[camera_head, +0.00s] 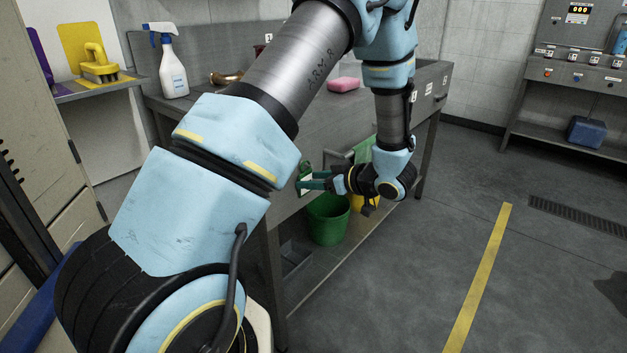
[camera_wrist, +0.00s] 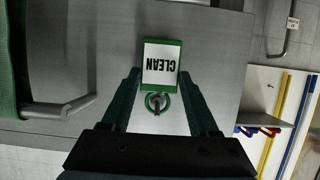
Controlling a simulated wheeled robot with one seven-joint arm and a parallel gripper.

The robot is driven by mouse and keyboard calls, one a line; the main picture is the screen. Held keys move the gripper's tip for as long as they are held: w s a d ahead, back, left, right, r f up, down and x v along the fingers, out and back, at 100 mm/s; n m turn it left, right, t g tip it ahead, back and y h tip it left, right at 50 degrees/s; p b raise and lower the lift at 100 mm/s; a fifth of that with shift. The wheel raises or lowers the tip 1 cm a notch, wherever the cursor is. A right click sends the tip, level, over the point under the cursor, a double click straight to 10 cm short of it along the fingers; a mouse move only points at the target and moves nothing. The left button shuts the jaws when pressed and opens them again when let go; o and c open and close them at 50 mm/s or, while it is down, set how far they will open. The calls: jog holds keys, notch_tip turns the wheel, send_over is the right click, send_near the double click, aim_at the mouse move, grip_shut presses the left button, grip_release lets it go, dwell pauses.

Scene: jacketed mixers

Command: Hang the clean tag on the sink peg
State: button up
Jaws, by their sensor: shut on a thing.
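The clean tag (camera_wrist: 161,66) is a white plate with a green border and the word CLEAN, upside down in the wrist view. My gripper (camera_wrist: 159,76) has one finger at each side edge of the tag and is shut on it. The tag's green ring (camera_wrist: 149,108) shows between the fingers. A small grey peg (camera_wrist: 155,102) shows within the ring's opening; I cannot tell how far it passes through. In the head view, my gripper (camera_head: 303,184) is at the front face of the grey sink bench (camera_head: 268,240), and the tag is mostly hidden.
A green cloth (camera_head: 363,150) hangs on a rail right of my gripper. A green bucket (camera_head: 328,222) stands on the lower shelf. A spray bottle (camera_head: 173,70) and a pink sponge (camera_head: 343,85) are on top. The floor on the right is clear.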

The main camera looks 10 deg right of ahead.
jog(key=o, duration=1.4)
